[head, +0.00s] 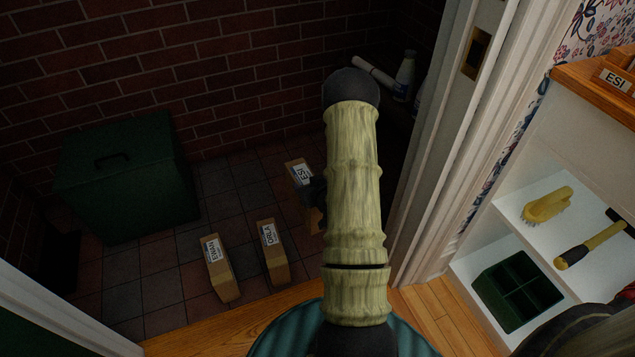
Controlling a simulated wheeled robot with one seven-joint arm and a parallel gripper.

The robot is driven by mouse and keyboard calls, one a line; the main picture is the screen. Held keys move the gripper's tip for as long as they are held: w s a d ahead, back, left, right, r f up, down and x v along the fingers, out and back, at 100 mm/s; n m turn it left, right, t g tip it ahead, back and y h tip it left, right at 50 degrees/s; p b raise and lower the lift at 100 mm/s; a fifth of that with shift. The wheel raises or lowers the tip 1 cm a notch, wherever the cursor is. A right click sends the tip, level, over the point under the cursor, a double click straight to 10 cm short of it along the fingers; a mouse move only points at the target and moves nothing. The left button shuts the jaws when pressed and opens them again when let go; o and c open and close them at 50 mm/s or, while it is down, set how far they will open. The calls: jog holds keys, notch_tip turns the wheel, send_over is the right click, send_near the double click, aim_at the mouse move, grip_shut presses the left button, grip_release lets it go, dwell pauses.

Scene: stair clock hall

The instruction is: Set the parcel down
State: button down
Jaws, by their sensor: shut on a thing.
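A brown cardboard parcel (313,218) with a white label, which seems to read ESI, is in the middle of the head view. My gripper (314,190), dark and partly hidden behind my arm, is shut on this parcel. The parcel's right side is hidden by my arm. I cannot tell whether its base touches the floor. Two similar parcels stand on the tiles to its left: one labelled ORLA (275,262) and one whose label seems to read EVAN (224,280). They stand apart from each other.
A dark green lidded box (125,185) stands against the brick wall at left. Tiled floor (165,285) is clear around the parcels. A door frame (450,130) rises at right, beside a white shelf unit (530,185) with a yellow brush (547,205) and green crate (515,290).

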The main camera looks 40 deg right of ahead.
jog(key=a+r+p, duration=0.8)
jog(key=r+p, duration=1.3)
jog(key=w+a+r+n+y+p, duration=0.1)
jog(key=a+r+p, duration=0.7)
jog(key=r+p, duration=1.3)
jog(key=a+r+n+y+p, duration=0.1)
jog(key=a+r+p, duration=0.7)
jog(key=r+p, duration=1.3)
jog(key=shift+w+r+p, duration=0.3)
jog(key=shift+r+p, duration=0.1)
jog(key=shift+p, duration=0.1)
jog(key=shift+a, duration=0.1)
